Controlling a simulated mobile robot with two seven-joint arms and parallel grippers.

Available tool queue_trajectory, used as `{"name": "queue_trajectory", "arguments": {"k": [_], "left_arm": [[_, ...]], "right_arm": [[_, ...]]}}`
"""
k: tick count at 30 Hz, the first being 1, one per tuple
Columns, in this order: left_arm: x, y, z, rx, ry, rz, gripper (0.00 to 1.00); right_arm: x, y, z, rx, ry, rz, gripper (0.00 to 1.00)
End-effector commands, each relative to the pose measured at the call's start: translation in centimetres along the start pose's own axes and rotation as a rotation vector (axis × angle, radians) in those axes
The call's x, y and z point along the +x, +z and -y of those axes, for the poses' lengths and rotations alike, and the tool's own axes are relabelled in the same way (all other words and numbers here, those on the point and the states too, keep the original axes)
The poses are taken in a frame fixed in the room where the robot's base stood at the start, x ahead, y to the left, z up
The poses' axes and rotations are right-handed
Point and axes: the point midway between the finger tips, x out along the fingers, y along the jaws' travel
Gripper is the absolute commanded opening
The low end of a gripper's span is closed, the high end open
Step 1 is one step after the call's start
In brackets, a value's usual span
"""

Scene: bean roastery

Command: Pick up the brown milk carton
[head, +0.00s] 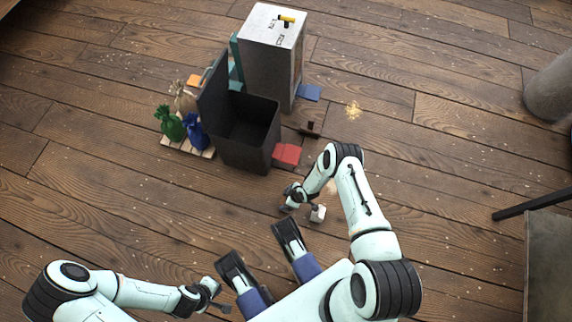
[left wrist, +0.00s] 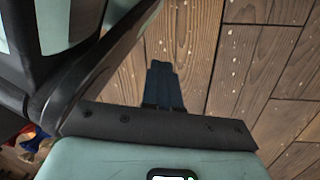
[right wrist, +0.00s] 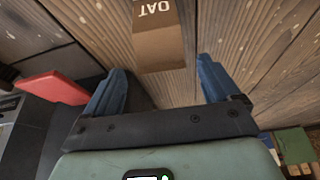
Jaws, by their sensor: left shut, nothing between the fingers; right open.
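The brown milk carton (right wrist: 163,35) stands on the plank floor, its lettering reading "OAT" upside down in the right wrist view. In the head view the carton (head: 318,213) is small and pale, just right of my right gripper (head: 290,207). In the right wrist view my right gripper (right wrist: 163,72) is open, with one finger on each side of the carton's line. The carton lies ahead of the fingertips, and I see no contact. My left gripper (head: 224,306) is shut and empty, low over bare floor; its joined fingers show in the left wrist view (left wrist: 162,75).
A dark open bin (head: 248,150) and a tall grey cabinet (head: 272,50) stand behind. A pallet (head: 190,148) holds several coloured sacks. A red flat piece (head: 286,154) lies beside the bin. A grey table (head: 550,270) is at the right. Floor left of centre is clear.

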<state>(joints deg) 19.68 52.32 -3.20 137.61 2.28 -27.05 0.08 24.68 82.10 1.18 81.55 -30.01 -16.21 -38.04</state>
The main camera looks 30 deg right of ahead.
Motion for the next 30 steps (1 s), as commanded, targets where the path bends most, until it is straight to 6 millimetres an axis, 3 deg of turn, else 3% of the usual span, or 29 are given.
{"name": "queue_trajectory", "arguments": {"k": [8,17,20,24,30], "left_arm": [[2.0,3.1,2.5,-0.036,-0.049,0.114,0.00],[2.1,3.6,2.9,-0.041,-0.057,0.132,0.00],[2.1,3.6,2.9,-0.040,-0.057,0.132,0.00],[2.1,3.6,2.8,-0.040,-0.056,0.131,0.00],[2.1,3.5,2.8,-0.039,-0.056,0.130,0.00]], "right_arm": [[3.9,0.6,0.2,0.002,0.000,0.001,0.89],[4.3,0.5,0.2,0.001,0.000,0.001,0.89],[4.3,0.5,0.2,0.001,-0.001,0.001,0.63],[4.3,0.5,0.2,0.001,-0.001,0.001,0.18],[4.3,0.5,0.2,0.001,-0.001,0.001,0.17]]}}
